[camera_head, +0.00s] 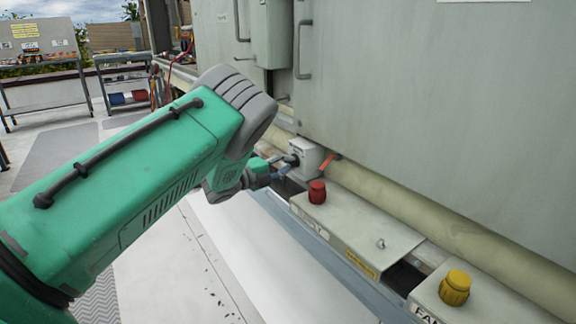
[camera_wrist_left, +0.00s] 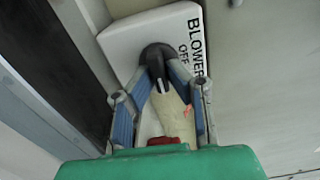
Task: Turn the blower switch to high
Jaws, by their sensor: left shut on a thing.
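The blower switch is a white box (camera_head: 306,157) low on the side of the cooler cabinet. In the left wrist view its white face (camera_wrist_left: 130,38) carries the words "BLOWER" and "OFF". A black rotary knob (camera_wrist_left: 157,58) sits on that face. My left gripper (camera_head: 282,163) reaches the box from the left. In the left wrist view the blue-padded fingers of the left gripper (camera_wrist_left: 160,80) close around the knob, one on each side. The knob's exact setting cannot be told. My right gripper is not in view.
A red knob (camera_head: 317,191) on a grey panel (camera_head: 352,236) stands just in front of the switch box. A yellow knob (camera_head: 455,287) is at the lower right. A beige pipe (camera_head: 420,218) runs along the cabinet (camera_head: 440,110). Metal carts (camera_head: 127,80) stand far left.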

